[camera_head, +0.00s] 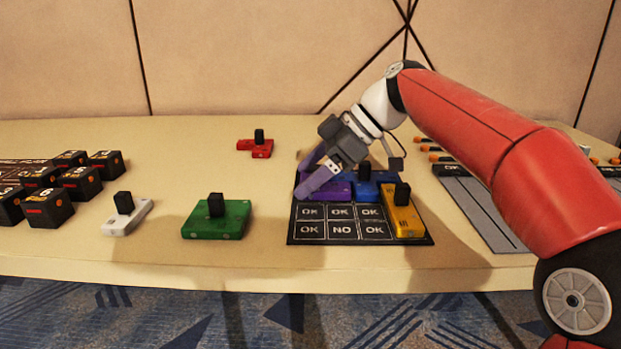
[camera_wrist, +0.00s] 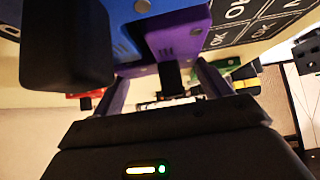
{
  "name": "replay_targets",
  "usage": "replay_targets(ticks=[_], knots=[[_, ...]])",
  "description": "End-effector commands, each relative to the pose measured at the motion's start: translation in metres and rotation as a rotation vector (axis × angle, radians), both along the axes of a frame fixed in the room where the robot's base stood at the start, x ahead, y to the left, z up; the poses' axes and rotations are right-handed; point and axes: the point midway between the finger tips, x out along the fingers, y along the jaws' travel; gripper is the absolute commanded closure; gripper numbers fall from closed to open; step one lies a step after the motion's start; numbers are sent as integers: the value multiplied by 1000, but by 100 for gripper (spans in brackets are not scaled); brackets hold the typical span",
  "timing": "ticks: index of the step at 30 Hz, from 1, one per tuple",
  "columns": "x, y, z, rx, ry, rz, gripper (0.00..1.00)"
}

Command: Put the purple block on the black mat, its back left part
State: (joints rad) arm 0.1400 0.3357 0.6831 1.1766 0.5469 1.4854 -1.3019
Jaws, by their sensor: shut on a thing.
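The purple block (camera_head: 335,191) is at the back left part of the black mat (camera_head: 309,231), left of a blue block (camera_head: 366,191). My gripper (camera_head: 312,178) is shut on the purple block by its black knob and reaches it from above. In the wrist view the purple block (camera_wrist: 180,40) is beside the blue block (camera_wrist: 122,32), with the mat (camera_wrist: 262,22) to its right. The fingers stand on both sides of the knob (camera_wrist: 172,73). Whether the block rests fully on the mat is hard to tell.
A yellow block (camera_head: 402,213) is on the mat's right side. A green block (camera_head: 216,220), a white block (camera_head: 126,215) and a red block (camera_head: 256,148) lie to the left. Black cubes (camera_head: 48,208) stand far left. A grey tray (camera_head: 480,215) is right of the mat.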

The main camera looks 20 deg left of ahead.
Motion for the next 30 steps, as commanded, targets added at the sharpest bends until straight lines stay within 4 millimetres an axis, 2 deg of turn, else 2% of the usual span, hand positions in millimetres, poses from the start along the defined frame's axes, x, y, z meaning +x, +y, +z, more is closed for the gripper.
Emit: replay_targets(ticks=[11, 12, 17, 25, 30], knots=[[0, 0, -5, 0, -1, -1, 54], [0, 0, -4, 0, -1, -1, 21], [0, 0, -4, 0, -1, -1, 2], [0, 0, -3, 0, -1, -1, 2], [3, -8, 10, 2, -3, -3, 2]])
